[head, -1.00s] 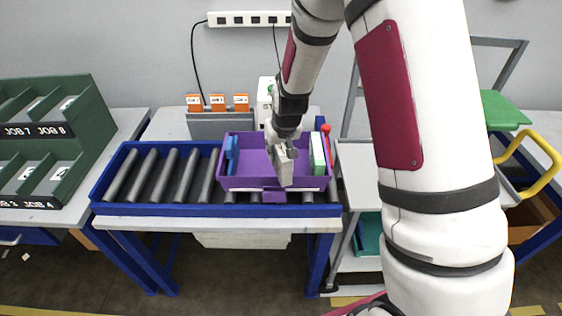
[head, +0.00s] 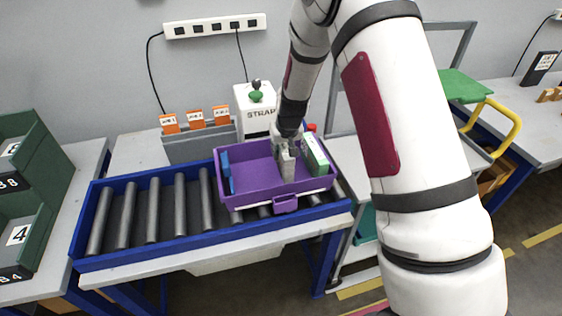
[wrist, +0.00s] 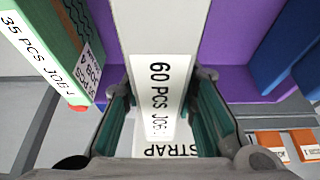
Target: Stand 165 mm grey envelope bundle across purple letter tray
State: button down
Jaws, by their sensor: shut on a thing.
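The purple letter tray (head: 258,198) sits on the roller conveyor. My gripper (head: 287,142) is over the tray's right half, shut on a grey envelope bundle (head: 287,166). The bundle hangs upright with its lower part inside the tray; I cannot tell if it touches the floor. In the wrist view the bundle (wrist: 160,70), labelled "60 PCS JOB", lies between the teal finger pads (wrist: 165,105). A green-and-white bundle (head: 315,154) stands at the tray's right end, close to the held one. A blue bundle (head: 226,172) stands at the left end.
The blue-framed conveyor (head: 130,253) has bare rollers left of the tray. Behind stand a grey rack with orange tabs (head: 200,148) and a white box marked STRAP (head: 256,105). Green job shelves (head: 40,190) are at the left. Tray room lies between blue and held bundles.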

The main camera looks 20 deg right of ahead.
jog(key=shift+f+p, duration=0.3)
jog(key=shift+f, duration=1.95)
jog(key=shift+f, duration=0.1)
jog(key=c, duration=1.3)
grip_release()
